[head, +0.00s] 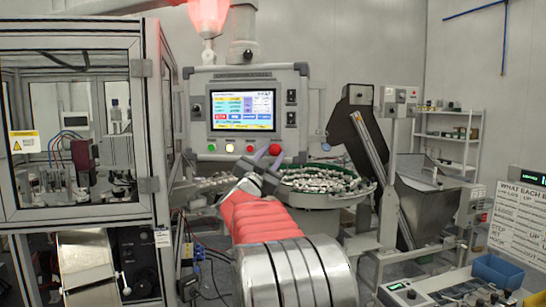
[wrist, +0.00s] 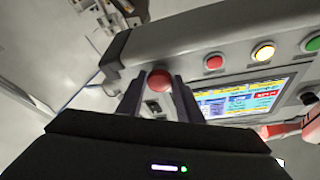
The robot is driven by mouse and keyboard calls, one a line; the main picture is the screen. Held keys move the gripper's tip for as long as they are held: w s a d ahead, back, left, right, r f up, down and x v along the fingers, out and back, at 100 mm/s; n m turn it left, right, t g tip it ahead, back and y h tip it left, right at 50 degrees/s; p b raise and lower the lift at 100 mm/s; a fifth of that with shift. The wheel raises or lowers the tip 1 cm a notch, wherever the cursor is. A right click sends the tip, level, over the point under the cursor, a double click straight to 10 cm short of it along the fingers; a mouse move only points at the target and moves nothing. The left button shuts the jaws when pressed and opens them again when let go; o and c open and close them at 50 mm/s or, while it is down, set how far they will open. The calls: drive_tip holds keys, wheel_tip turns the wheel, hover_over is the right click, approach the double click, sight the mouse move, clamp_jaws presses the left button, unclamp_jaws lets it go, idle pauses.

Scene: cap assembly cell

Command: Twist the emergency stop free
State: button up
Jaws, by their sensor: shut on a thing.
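The emergency stop is a round red knob (head: 275,149) at the lower right of the control panel's (head: 240,80) front. In the wrist view, the red knob (wrist: 159,80) sits between the two dark fingertips. My gripper (head: 268,154) reaches up to the panel's lower edge and is shut on the knob, which also shows in the wrist view between the fingers (wrist: 158,86). The knob's base is hidden. I cannot tell whether the knob is pressed in or out.
A lit screen (head: 241,110) is above a row of small buttons (head: 229,148). A bowl of parts (head: 325,181) stands right of the panel, close behind my arm. A framed glass cell (head: 75,130) fills the left. A shelf (head: 450,135) stands at the back right.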

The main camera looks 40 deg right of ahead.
drive_tip(key=shift+m, duration=0.4)
drive_tip(key=o, duration=1.1)
drive_tip(key=v, duration=1.3)
drive_tip(key=shift+a+f, duration=0.15)
drive_tip(key=shift+a, duration=0.2)
